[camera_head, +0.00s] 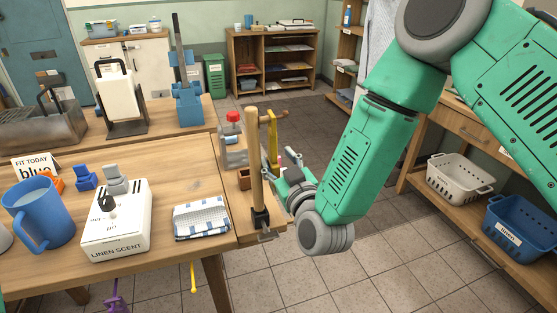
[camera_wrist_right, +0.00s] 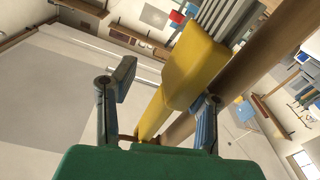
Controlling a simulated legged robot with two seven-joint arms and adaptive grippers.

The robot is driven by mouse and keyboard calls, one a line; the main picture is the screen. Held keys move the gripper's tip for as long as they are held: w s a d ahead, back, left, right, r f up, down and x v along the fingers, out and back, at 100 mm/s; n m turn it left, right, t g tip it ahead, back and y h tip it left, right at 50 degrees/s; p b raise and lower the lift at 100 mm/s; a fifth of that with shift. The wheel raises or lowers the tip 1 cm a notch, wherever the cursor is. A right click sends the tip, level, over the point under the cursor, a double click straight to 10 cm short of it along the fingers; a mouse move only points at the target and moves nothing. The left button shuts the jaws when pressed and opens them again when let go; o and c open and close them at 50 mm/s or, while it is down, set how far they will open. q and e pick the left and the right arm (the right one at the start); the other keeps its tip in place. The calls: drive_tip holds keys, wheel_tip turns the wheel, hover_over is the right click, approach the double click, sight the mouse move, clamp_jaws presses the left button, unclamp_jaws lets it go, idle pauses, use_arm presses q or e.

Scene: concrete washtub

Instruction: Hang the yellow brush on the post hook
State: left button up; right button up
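The yellow brush (camera_head: 273,145) hangs down just behind the wooden post (camera_head: 257,165) in the head view. The post's hook (camera_head: 271,117) is at the brush's upper end; whether the brush rests on it is hard to tell. In the right wrist view the brush (camera_wrist_right: 193,68) shows large, its handle running down toward my palm and its grey bristles at the top. My right gripper (camera_head: 287,172) is beside the post. Its fingers (camera_wrist_right: 162,98) stand apart on either side of the brush, with a gap at the left finger. My left gripper is out of view.
The wooden bench (camera_head: 150,270) holds a blue mug (camera_head: 38,215), a white scent box (camera_head: 118,225) and a folded checked cloth (camera_head: 202,218) left of the post. A red-topped device (camera_head: 233,140) stands behind the post. Baskets (camera_head: 460,180) sit on the right shelf. Open floor lies between.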

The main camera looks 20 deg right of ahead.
drive_tip(key=shift+s+d, duration=1.15)
drive_tip(key=shift+s, duration=2.8)
drive_tip(key=s+d+f+g, duration=0.2)
drive_tip(key=s+f+g, duration=0.3)
drive_tip(key=f, duration=0.5)
drive_tip(key=s+d+f+g, duration=0.1)
drive_tip(key=s+f+g, duration=0.35)
drive_tip(key=f, duration=0.45)
drive_tip(key=s+d+f+m+g, duration=0.1)
drive_tip(key=s+d+f+g, duration=0.3)
drive_tip(key=s, duration=0.5)
drive_tip(key=s+d+f+m+g+h, duration=0.1)
drive_tip(key=s+d+f+g, duration=0.3)
drive_tip(key=s, duration=0.6)
drive_tip(key=shift+s+f+m+h, duration=0.2)
drive_tip(key=shift+f+m+h, duration=0.15)
drive_tip(key=shift+m, duration=0.15)
drive_tip(key=shift+a+r, duration=0.1)
drive_tip(key=shift+a, duration=0.2)
